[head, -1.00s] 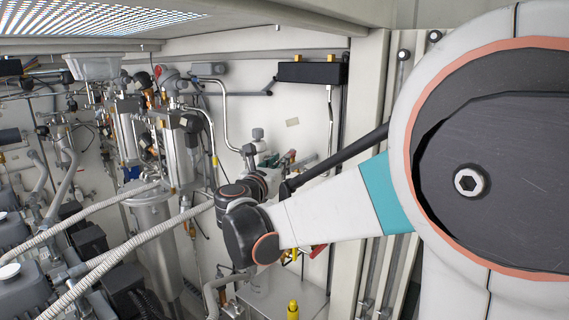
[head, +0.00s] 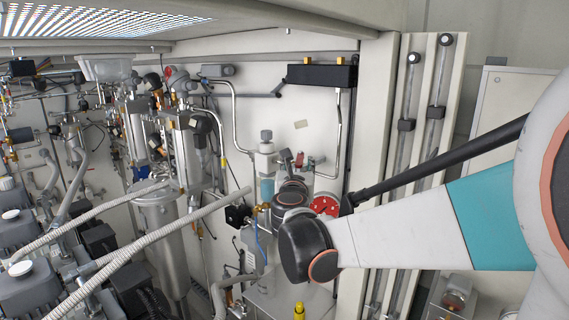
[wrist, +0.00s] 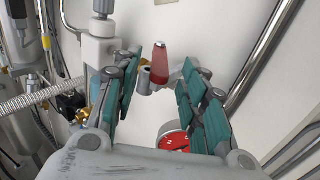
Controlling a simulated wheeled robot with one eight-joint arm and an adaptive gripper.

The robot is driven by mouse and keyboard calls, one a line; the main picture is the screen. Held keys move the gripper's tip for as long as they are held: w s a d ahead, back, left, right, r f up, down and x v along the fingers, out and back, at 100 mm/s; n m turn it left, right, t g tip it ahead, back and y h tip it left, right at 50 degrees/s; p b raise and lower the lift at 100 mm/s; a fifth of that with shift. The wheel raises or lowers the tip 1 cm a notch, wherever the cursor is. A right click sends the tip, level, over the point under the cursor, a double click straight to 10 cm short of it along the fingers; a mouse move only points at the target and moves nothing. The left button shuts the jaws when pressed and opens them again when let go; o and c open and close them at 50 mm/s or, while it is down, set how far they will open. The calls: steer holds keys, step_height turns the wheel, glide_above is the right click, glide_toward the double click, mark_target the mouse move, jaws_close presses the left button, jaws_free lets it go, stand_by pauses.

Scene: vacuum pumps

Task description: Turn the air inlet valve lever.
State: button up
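The air inlet valve lever, a red tapered handle (wrist: 160,64) on a metal valve body, stands upright in the upper middle of the wrist view. My gripper (wrist: 163,68) is open, with its teal-padded fingers on either side of the lever in that view. A gap shows on both sides, and I see no contact. How far the lever is beyond the fingertips is hard to tell. In the head view, a small red part (head: 311,163) shows above my wrist and may be the lever. My own arm hides most of the gripper there.
A round red gauge (wrist: 173,138) sits below the lever, between the finger bases; it also shows in the head view (head: 325,205). A white-capped fitting (wrist: 99,45) stands left of the fingers. Metal pipes (wrist: 257,60) run at right. Ribbed hoses (head: 150,245) cross at left.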

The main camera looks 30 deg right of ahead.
steer(key=shift+s, duration=0.25)
steer(key=shift+v, duration=0.9)
steer(key=p+v, duration=0.1)
steer(key=v, duration=0.5)
stand_by(0.3)
